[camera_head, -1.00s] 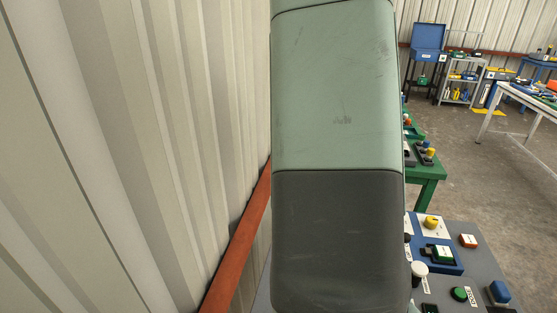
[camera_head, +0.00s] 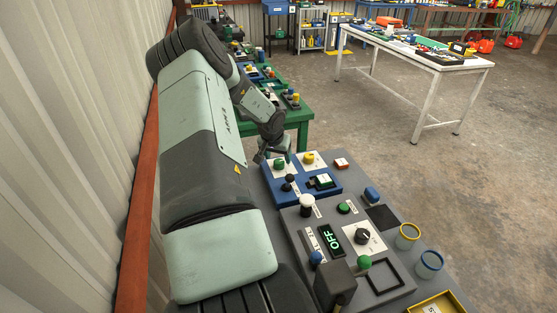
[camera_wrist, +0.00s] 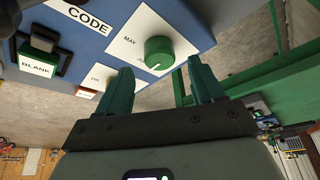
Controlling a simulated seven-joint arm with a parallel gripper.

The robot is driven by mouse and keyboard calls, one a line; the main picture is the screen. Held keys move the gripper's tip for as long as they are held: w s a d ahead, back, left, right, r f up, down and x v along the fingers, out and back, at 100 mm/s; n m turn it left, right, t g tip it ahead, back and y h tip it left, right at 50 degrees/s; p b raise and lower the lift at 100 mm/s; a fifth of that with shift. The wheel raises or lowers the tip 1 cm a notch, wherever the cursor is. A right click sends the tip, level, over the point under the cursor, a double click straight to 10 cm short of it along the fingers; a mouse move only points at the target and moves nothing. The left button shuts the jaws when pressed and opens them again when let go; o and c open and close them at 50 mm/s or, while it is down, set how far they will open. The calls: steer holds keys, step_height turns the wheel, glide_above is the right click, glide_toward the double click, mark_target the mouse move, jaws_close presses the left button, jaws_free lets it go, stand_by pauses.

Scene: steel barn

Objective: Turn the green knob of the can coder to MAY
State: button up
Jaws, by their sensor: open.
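The can coder is a blue panel (camera_head: 330,200) in the head view, and its blue face (camera_wrist: 90,38) fills the upper left of the wrist view. The green knob (camera_wrist: 160,52) stands on a white plate (camera_wrist: 126,37) there. "MAY" is printed up and left of the knob; another mark beside it is partly hidden. I cannot tell clearly where the knob points. The knob also shows in the head view (camera_head: 279,164). My gripper (camera_wrist: 162,68) is open, its two green fingers apart just short of the knob, which lies between their lines. Nothing is held.
A grey panel with an "OFF" display (camera_head: 330,240) stands nearer. A green table (camera_head: 298,115) is behind. The corrugated wall runs along the left.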

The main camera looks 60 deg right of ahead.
mark_target(279, 161)
steer(key=shift+x, duration=1.5)
steer(key=shift+c, duration=0.3)
steer(key=c, duration=1)
steer(key=shift+m, duration=0.3)
steer(key=shift+w+a+m+g, duration=0.1)
steer(key=shift+m+g, duration=0.5)
steer(key=shift+m, duration=0.6)
steer(key=m+g, duration=0.1)
steer(key=m, duration=0.2)
steer(key=shift+m, duration=0.3)
steer(key=m+g+y, duration=0.1)
steer(key=m, duration=0.2)
steer(key=m+g+y, duration=0.1)
steer(key=m, duration=0.2)
steer(key=shift+w, duration=0.1)
steer(key=shift+m, duration=0.3)
